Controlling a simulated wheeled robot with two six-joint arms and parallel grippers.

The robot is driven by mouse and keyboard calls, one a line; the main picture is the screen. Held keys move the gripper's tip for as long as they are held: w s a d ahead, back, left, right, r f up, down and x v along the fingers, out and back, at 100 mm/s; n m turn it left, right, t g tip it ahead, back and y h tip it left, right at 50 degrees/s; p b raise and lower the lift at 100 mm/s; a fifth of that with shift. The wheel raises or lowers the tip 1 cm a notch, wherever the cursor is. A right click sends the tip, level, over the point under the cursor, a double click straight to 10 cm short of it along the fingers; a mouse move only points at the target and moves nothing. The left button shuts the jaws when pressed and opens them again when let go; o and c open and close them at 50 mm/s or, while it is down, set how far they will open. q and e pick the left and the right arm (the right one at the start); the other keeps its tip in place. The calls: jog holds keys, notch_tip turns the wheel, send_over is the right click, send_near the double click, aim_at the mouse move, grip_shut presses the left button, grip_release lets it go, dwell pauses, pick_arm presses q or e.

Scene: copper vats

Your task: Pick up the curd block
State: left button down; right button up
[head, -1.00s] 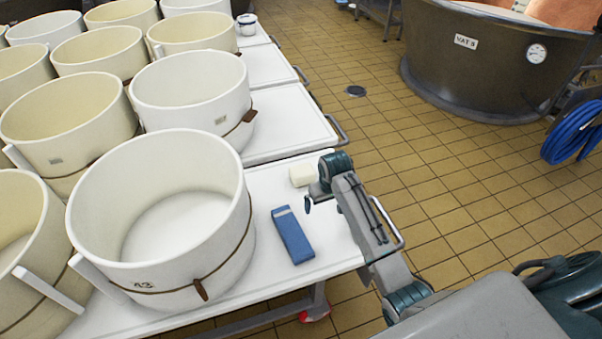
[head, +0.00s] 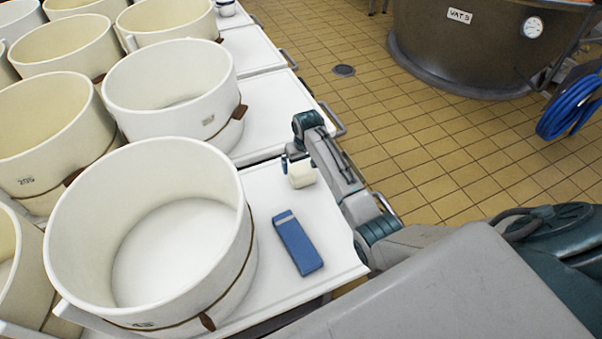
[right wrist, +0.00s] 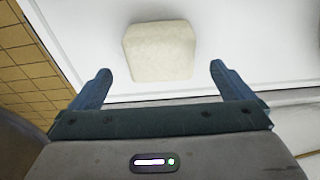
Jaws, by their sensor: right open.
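The curd block (head: 302,174) is a small cream-white block on the white table top (head: 262,206), near the table's right edge. My right gripper (head: 290,163) is at the block in the head view, its arm reaching in from the right. In the right wrist view the block (right wrist: 159,51) lies ahead of the open fingers (right wrist: 160,80), roughly centred between them and just beyond their tips. The fingers do not touch it there. My left gripper is not in view.
A blue box-like object (head: 297,242) lies on the table in front of the block. A large white mould numbered 43 (head: 150,230) stands to the left, with several more moulds behind. A copper vat (head: 470,50) and a blue hose (head: 570,105) are at the right.

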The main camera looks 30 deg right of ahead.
aim_at(302, 169)
jog(key=shift+w+f, duration=0.15)
jog(key=shift+f, duration=0.9)
jog(key=shift+w+f, duration=0.2)
jog(key=shift+f, duration=0.85)
jog(key=shift+w+f, duration=0.15)
jog(key=shift+f, duration=0.9)
jog(key=c, duration=1.2)
